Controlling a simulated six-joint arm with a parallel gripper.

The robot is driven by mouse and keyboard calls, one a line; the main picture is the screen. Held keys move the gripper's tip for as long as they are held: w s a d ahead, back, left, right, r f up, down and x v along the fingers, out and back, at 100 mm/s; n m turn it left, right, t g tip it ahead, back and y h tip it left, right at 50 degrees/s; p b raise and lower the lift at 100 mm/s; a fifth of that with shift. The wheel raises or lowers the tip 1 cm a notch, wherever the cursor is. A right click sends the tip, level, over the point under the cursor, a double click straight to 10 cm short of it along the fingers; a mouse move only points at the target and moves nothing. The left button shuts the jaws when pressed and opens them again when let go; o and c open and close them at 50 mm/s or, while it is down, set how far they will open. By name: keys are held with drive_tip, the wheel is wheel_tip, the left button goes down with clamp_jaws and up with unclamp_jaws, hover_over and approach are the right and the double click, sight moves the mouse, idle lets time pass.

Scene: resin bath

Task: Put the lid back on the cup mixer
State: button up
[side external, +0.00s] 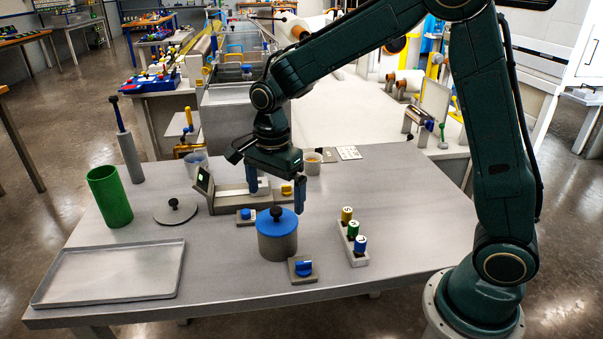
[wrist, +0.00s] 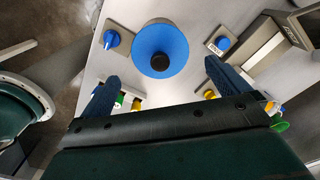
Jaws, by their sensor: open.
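The cup mixer (side external: 277,243) is a grey cylinder standing upright on the table. A blue lid (side external: 264,223) with a black knob (side external: 276,212) sits on top of it and looks level. In the wrist view the blue lid (wrist: 140,47) and its knob (wrist: 173,58) show at upper centre, covering the cup below. A separate grey disc (side external: 165,215) with a black knob lies flat on the table to the left. My gripper (side external: 276,203) is open and empty, pointing down close to the blue lid. In the wrist view the knob lies just beyond my gripper's fingertips (wrist: 161,68), between them sideways.
A green cylinder (side external: 108,197) and a shallow tray (side external: 110,275) are at left. A rack (side external: 352,243) of coloured bottles is right of the cup. Blue-knobbed boxes (side external: 302,270) sit nearby. A grey device (side external: 230,203) stands behind. The right of the table is clear.

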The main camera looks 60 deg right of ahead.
sight(280, 210)
wheel_tip(280, 210, up, 9)
drive_tip(key=shift+r, duration=0.15)
idle(0.4)
idle(0.4)
drive_tip(key=s+d+r+n+t, duration=0.1)
drive_tip(key=s+d+n+t, duration=0.1)
drive_tip(key=s+n, duration=0.7)
drive_tip(key=s+d+r+n+t, duration=0.1)
drive_tip(key=s+d+n+t, duration=0.1)
drive_tip(key=s+n, duration=0.7)
drive_tip(key=s+t, duration=0.1)
drive_tip(key=s, duration=0.4)
drive_tip(key=shift+r+t, duration=0.3)
drive_tip(key=shift+r, duration=0.1)
drive_tip(key=shift+d, duration=0.1)
drive_tip(key=shift+c, duration=0.4)
